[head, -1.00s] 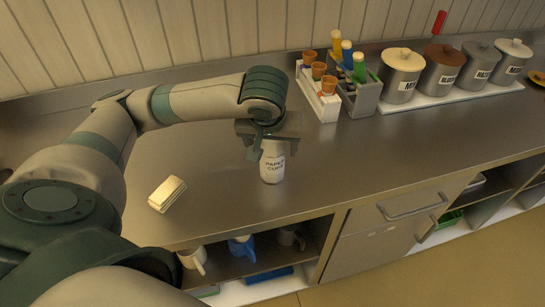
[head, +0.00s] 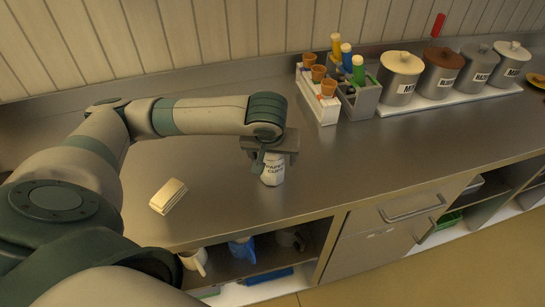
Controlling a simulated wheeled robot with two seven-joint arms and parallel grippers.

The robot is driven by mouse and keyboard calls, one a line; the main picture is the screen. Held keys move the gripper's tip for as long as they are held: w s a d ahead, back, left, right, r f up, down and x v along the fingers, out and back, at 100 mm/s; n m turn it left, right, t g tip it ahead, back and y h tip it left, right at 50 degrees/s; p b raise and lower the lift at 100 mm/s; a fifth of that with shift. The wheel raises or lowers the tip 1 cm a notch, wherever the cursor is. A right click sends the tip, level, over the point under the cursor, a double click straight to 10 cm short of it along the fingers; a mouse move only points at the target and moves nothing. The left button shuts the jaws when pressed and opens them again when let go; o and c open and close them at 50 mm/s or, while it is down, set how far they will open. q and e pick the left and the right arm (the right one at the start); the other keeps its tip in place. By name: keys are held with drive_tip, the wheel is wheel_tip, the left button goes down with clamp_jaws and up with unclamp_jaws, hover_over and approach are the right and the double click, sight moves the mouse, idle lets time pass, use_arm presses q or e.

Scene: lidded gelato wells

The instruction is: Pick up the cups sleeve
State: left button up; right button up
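The cups sleeve (head: 272,172) is a white cylinder with dark lettering reading "paper cups". It stands upright on the steel counter. My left gripper (head: 266,157) is pointed down over its upper part, with a finger at its left side. The top of the sleeve is hidden by the gripper. I cannot tell whether the fingers touch it or how far apart they are. My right gripper is not in view.
A cream folded stack (head: 168,196) lies on the counter at left. A white cone rack (head: 322,106), a grey bottle caddy (head: 361,99) and lidded wells, one grey (head: 399,80), stand behind. The counter's front middle is clear.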

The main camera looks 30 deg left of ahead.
use_arm(q)
drive_tip(key=shift+f, duration=0.1)
idle(0.3)
drive_tip(key=c, duration=1.2)
drive_tip(key=shift+w+r, duration=0.1)
drive_tip(key=shift+r, duration=0.6)
drive_tip(key=shift+s+d+r+p, duration=0.1)
drive_tip(key=shift+s+d+r, duration=0.15)
drive_tip(key=shift+d+r, duration=1.55)
drive_tip(key=shift+s+d+r+p, duration=0.1)
drive_tip(key=shift+s+d+r, duration=0.15)
drive_tip(key=shift+d+r, duration=1.5)
drive_tip(key=shift+s+d+r+p, duration=0.1)
drive_tip(key=shift+s+d+r, duration=0.15)
drive_tip(key=shift+d+r, duration=1.5)
